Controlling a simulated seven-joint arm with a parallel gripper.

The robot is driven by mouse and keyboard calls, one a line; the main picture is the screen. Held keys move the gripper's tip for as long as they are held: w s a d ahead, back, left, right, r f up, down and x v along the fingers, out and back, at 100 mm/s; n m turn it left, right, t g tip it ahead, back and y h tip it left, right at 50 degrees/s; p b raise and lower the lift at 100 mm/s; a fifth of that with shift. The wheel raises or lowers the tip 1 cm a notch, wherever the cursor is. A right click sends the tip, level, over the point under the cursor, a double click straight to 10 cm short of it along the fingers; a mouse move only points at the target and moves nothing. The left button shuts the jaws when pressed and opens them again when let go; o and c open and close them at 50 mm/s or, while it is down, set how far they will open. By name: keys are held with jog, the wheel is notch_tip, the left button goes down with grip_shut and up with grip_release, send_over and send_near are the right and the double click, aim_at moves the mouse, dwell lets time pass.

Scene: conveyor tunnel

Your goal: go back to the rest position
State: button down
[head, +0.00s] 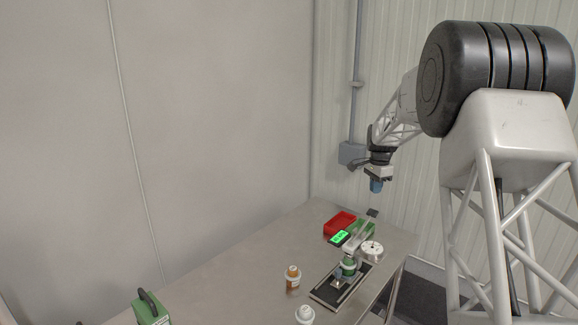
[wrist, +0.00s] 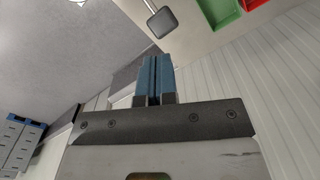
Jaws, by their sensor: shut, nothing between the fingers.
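My gripper (head: 376,185) hangs in the air above the far right end of the metal table (head: 240,262), pointing down. In the wrist view its two blue fingers (wrist: 154,78) are pressed together with nothing between them. It is clear of the table and of the objects below it.
Below my gripper stand a red tray (head: 340,223), a green tray (head: 362,230), a device with a lit green display (head: 340,237) and a white round part (head: 372,251). An orange bottle (head: 293,277) and a green case (head: 149,308) stand nearer. A grey wall box (head: 351,153) is behind.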

jog(key=s+a+r+n, duration=0.3)
jog(key=s+a+r, duration=0.1)
jog(key=s, duration=0.6)
jog(key=s+a+r+n+t, duration=0.15)
jog(key=s+a+r, duration=0.3)
jog(key=s, duration=0.45)
jog(key=s+a+r+n, duration=0.3)
jog(key=s+a+r, duration=0.15)
jog(key=s, duration=0.55)
jog(key=s+a+f+n, duration=0.2)
jog(key=s, duration=0.7)
jog(key=s+a+f+n, duration=0.2)
jog(key=s, duration=0.8)
jog(key=s+a+f+n+t, duration=0.1)
jog(key=s+a+f+n, duration=0.1)
jog(key=s, duration=0.7)
jog(key=shift+s+f+n, duration=0.25)
jog(key=shift+s+n, duration=0.15)
jog(key=shift+n, duration=0.15)
